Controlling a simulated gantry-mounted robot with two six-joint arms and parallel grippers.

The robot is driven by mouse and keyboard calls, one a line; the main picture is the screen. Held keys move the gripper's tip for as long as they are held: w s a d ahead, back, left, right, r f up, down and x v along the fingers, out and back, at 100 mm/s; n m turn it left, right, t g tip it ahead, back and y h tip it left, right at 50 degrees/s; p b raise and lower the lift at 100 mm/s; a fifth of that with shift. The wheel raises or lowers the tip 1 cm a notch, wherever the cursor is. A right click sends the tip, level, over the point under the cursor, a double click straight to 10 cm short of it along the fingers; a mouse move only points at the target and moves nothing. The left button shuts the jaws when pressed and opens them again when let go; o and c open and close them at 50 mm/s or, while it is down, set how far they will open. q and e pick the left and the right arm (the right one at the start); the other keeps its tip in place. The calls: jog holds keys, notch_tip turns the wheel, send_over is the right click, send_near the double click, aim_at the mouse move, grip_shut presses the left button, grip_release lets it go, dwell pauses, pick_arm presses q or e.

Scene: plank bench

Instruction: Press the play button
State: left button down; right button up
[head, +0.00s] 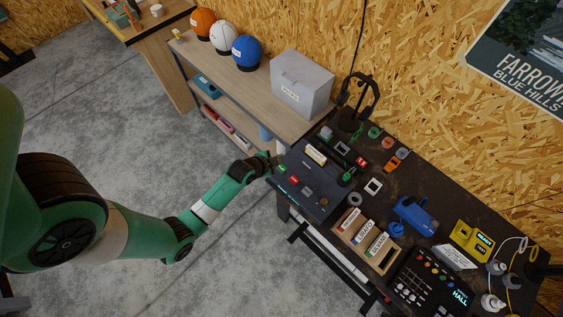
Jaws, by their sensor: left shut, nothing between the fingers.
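A dark control panel (320,180) lies at the left end of the bench. It has a row of small buttons, among them a green button (283,169), a red button (294,180) and a grey button (307,191). The labels are too small to read, so I cannot tell which is the play button. My left gripper (273,159) is shut and empty at the panel's upper left edge, close to the green button. I cannot tell whether it touches the panel. My right gripper is not in view.
A wooden box of labelled cartridges (343,236), a blue device (416,214), a yellow device (471,241) and a black keypad (405,281) crowd the bench to the right. A headphone stand (352,122) stands behind the panel. A grey box (301,82) sits on the shelf beyond.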

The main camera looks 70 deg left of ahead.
aim_at(279, 170)
pick_arm(q)
notch_tip(279, 170, down, 6)
jog(key=b, duration=0.4)
jog(key=shift+r, duration=0.25)
jog(key=shift+f+b, duration=0.3)
jog(key=shift+f, duration=0.1)
dwell(1.2)
jog(key=shift+f, duration=0.3)
jog(key=shift+f+b, duration=0.45)
jog(key=shift+b, duration=0.2)
dwell(0.3)
jog(key=shift+r, duration=0.15)
jog(key=shift+r+p, duration=0.75)
jog(key=shift+p, duration=0.15)
jog(key=shift+r, duration=0.1)
